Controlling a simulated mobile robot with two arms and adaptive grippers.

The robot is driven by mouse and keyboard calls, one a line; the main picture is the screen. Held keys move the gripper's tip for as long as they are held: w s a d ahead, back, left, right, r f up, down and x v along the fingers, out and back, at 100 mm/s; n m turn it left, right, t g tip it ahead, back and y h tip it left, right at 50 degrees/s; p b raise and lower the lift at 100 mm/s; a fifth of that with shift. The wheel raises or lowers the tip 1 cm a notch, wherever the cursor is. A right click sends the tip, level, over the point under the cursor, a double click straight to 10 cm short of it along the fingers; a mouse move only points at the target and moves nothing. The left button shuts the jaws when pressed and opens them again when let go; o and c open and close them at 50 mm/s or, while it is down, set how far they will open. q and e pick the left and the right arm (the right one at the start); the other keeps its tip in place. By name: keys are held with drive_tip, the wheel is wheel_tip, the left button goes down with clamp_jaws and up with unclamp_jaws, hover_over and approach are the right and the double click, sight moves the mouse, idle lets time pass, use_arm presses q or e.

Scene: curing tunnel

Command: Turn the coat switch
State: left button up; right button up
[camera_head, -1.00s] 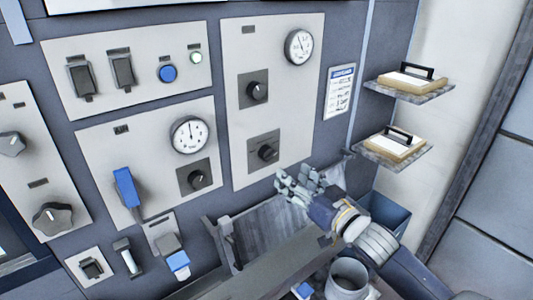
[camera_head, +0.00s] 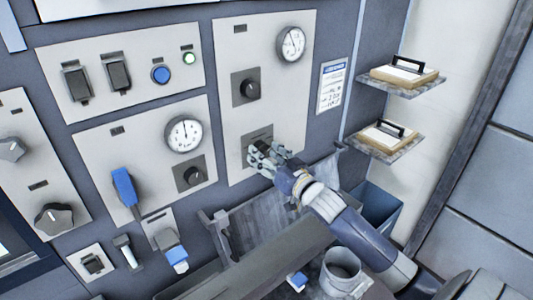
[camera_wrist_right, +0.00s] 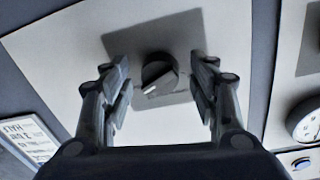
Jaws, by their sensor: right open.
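A black rotary knob on a dark square plate (camera_head: 262,133) sits low on the tall right-hand panel. My right gripper (camera_head: 266,157) is in front of it and hides most of the knob in the head view. In the right wrist view the knob (camera_wrist_right: 159,72) shows with a white pointer mark. My open right gripper (camera_wrist_right: 159,68) has one finger on each side of it, with a visible gap on both sides. I cannot read a coat label on any control. My left gripper is not in view.
Another black knob (camera_head: 249,88) and a round gauge (camera_head: 291,44) are above on the same panel. Left panels carry switches, a blue lever (camera_head: 124,187) and another gauge (camera_head: 184,134). Two shelves (camera_head: 404,88) jut out at right. A trough (camera_head: 258,226) and a grey cup (camera_head: 343,272) lie below.

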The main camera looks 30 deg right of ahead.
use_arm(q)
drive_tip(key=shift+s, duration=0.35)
use_arm(e)
drive_tip(key=shift+c, duration=0.6)
drive_tip(key=c, duration=1)
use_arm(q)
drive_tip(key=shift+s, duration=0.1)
use_arm(e)
drive_tip(key=shift+o, duration=0.2)
drive_tip(key=shift+n, duration=0.3)
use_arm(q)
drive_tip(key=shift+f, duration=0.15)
use_arm(e)
drive_tip(key=shift+d+r+n+y, duration=0.15)
drive_tip(key=shift+n+y, duration=0.3)
drive_tip(key=shift+n, duration=6.45)
drive_tip(key=shift+d+f+n+y, duration=0.15)
drive_tip(key=shift+n+y, duration=0.3)
drive_tip(key=shift+n, duration=6.45)
drive_tip(key=shift+r, duration=0.1)
